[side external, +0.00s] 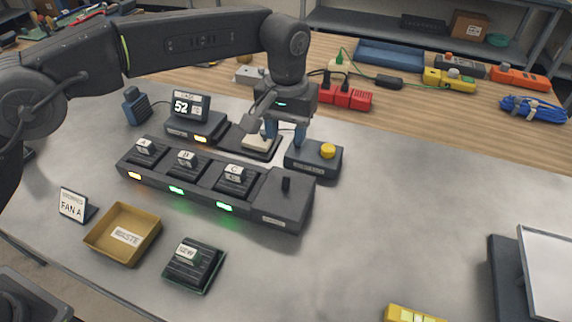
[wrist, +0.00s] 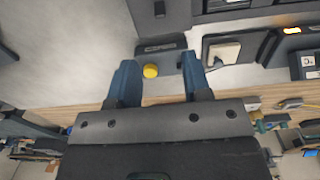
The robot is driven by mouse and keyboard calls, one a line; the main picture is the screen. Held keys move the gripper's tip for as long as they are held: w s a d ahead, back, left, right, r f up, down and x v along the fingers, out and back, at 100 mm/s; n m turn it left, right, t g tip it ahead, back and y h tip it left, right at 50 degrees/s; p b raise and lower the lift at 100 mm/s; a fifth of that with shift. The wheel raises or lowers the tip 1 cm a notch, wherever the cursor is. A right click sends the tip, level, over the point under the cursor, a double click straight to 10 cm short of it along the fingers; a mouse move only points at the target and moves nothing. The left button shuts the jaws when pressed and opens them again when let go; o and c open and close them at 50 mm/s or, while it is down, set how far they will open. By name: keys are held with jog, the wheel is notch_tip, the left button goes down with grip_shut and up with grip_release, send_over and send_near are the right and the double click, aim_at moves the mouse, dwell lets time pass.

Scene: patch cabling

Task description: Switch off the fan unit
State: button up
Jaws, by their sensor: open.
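A long dark rack (side external: 205,190) holds three modules labelled A (side external: 145,149), B (side external: 187,160) and C (side external: 234,174). The light below A is orange; those below B and C are green. A black upright knob (side external: 285,184) stands on its right end block; it also shows at the top of the wrist view (wrist: 159,8). Behind that is a dark box (side external: 310,165) with a yellow round button (side external: 327,151). My gripper (side external: 285,136) is open and empty just left of this box; in the wrist view the yellow button (wrist: 150,71) appears between its fingers (wrist: 161,82).
A dark tray with a white pad (side external: 257,141) lies beside my gripper, next to a display reading 52 (side external: 188,106). A FAN A sign (side external: 74,204), yellow waste tray (side external: 147,228) and module labelled NEW (side external: 192,252) stand in front. The table's right middle is clear.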

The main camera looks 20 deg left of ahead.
aim_at(286, 177)
notch_tip(286, 177, down, 13)
dwell(0.4)
jog(key=shift+c, duration=0.4)
grip_shut()
